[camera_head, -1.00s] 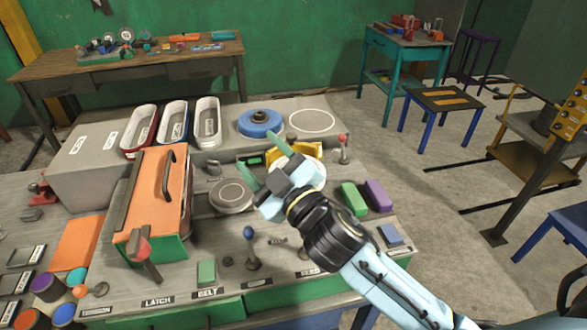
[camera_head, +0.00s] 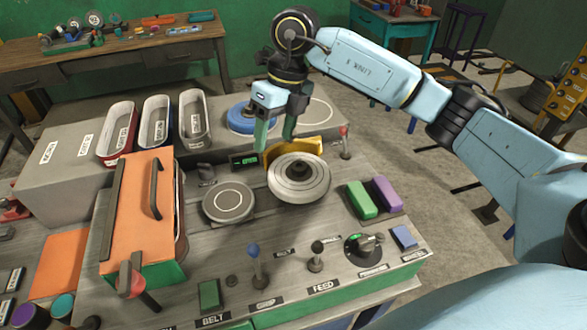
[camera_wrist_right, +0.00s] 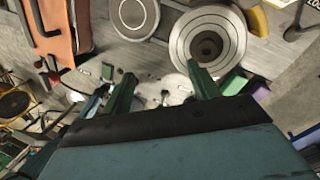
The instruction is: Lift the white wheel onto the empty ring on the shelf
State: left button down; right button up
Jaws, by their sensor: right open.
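The white wheel (camera_head: 299,178), pale with a dark centre hub, lies flat on the bench in front of a yellow bracket. It also shows in the right wrist view (camera_wrist_right: 226,35). The empty ring (camera_head: 322,112) is a white outline on the raised shelf, partly hidden behind my right gripper. A blue wheel (camera_head: 240,119) lies on the shelf left of it. My right gripper (camera_head: 275,138) is open and empty, fingers pointing down, above and behind the white wheel in the head view. Its green fingers show apart in the wrist view (camera_wrist_right: 163,88). My left gripper is not in view.
The yellow bracket (camera_head: 310,147) stands close behind the wheel. A round grey plate (camera_head: 229,201) is left of it; green (camera_head: 360,200) and purple (camera_head: 387,193) blocks are right. An orange-topped box (camera_head: 135,215), levers and a dial (camera_head: 364,244) crowd the bench.

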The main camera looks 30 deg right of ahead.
jog(key=d+r+m+h, duration=0.1)
jog(key=d+h, duration=0.2)
jog(key=d, duration=0.3)
jog(key=p, duration=0.1)
send_over(299, 165)
notch_tip(299, 165, down, 6)
jog(key=shift+f, duration=0.25)
jog(key=shift+f+p, duration=0.8)
jog(key=shift+f, duration=2.2)
jog(key=shift+r, duration=0.1)
jog(key=c, duration=1.2)
